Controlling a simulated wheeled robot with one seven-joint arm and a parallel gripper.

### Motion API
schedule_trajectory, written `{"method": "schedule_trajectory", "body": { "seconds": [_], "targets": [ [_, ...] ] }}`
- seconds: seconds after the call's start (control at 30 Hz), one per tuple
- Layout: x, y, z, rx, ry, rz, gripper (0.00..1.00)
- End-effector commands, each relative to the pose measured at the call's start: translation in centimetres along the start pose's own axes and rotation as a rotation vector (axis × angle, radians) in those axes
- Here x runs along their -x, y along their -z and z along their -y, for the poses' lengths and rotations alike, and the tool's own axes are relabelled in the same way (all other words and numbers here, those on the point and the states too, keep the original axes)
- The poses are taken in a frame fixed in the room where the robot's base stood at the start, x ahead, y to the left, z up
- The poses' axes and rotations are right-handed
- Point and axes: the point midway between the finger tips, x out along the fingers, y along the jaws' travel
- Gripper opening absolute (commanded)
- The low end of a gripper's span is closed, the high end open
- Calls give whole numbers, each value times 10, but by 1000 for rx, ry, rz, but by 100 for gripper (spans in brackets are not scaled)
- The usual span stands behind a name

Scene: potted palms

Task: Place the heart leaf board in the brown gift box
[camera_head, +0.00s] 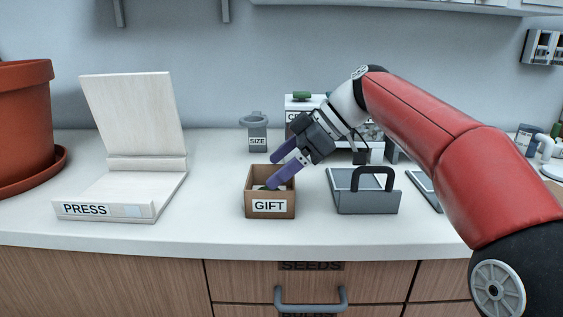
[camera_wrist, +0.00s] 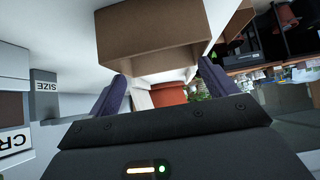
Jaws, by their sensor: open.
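The brown gift box (camera_head: 252,205), labelled GIFT, stands upright and open-topped on the white counter. It also fills the top of the wrist view (camera_wrist: 150,50). My gripper (camera_head: 273,172) has its purple fingers spread at the box's opening; one tip reaches over the near rim side and the other sits higher above the back. It is open and nothing shows between the fingers in the wrist view (camera_wrist: 162,80). A pale piece (camera_head: 261,187) shows inside the box, partly hidden by a finger; I cannot tell whether it is the heart leaf board.
A pale PRESS stand (camera_head: 130,190) and a terracotta pot (camera_head: 25,115) are on the left. A grey SIZE holder (camera_head: 257,135) stands behind the box. A grey tray with a black handle (camera_head: 366,203) stands to its right. The counter between press and box is clear.

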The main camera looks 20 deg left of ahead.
Motion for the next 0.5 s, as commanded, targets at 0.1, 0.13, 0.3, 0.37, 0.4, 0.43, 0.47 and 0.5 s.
{"method": "schedule_trajectory", "body": {
  "seconds": [0.1,0.13,0.3,0.37,0.4,0.43,0.47,0.5],
  "targets": [
    [10,11,0,-1,1,0,84],
    [15,8,-1,-2,-1,0,84],
    [56,8,-2,-2,-6,-1,84],
    [70,8,-1,0,-5,-1,84],
    [79,9,-1,0,-6,-1,84],
    [85,8,-1,0,-4,-2,84],
    [91,9,-1,0,-5,-2,84],
    [98,8,-1,0,-3,-1,84]
  ]
}}
